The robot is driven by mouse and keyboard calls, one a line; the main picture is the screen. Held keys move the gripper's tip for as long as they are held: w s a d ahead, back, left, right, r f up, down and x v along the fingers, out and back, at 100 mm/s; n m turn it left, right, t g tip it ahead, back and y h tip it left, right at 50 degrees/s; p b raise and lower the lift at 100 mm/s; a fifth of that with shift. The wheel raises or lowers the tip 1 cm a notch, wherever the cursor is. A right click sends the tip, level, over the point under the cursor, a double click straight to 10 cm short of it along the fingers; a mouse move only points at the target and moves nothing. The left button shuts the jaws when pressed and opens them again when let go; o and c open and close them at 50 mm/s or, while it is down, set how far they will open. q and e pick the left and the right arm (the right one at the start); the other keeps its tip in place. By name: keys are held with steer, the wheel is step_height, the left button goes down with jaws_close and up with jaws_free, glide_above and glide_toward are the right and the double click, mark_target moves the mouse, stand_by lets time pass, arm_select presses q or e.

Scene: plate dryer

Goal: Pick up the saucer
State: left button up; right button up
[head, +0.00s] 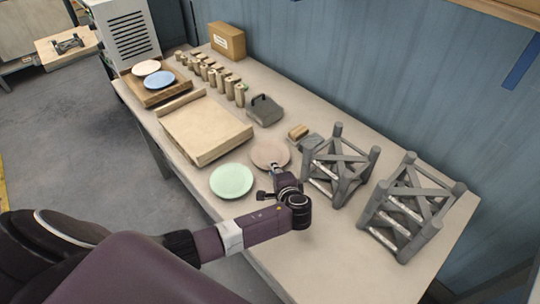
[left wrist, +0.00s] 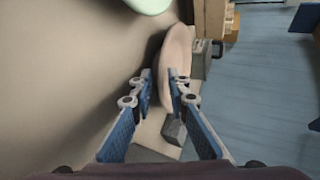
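A pink saucer (head: 270,153) is near the middle of the table, with my left gripper (head: 276,172) at its near edge. In the left wrist view the pink saucer (left wrist: 178,62) shows nearly edge-on, its rim between the fingertips of my left gripper (left wrist: 160,82). The fingers are apart, with a narrow gap visible between the left one and the rim; firm contact is not visible. A pale green saucer (head: 232,181) lies to the left, and its edge shows in the left wrist view (left wrist: 148,4). My right gripper is not in view.
A wooden board (head: 205,130) and a tray (head: 152,97) with a blue and a pale plate are farther left. Two grey racks (head: 340,170) (head: 408,210) stand to the right. A dark handled block (head: 265,110) and several wooden pieces lie behind. The front right tabletop is clear.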

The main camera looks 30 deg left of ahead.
arm_select(q)
jaws_close()
stand_by(0.3)
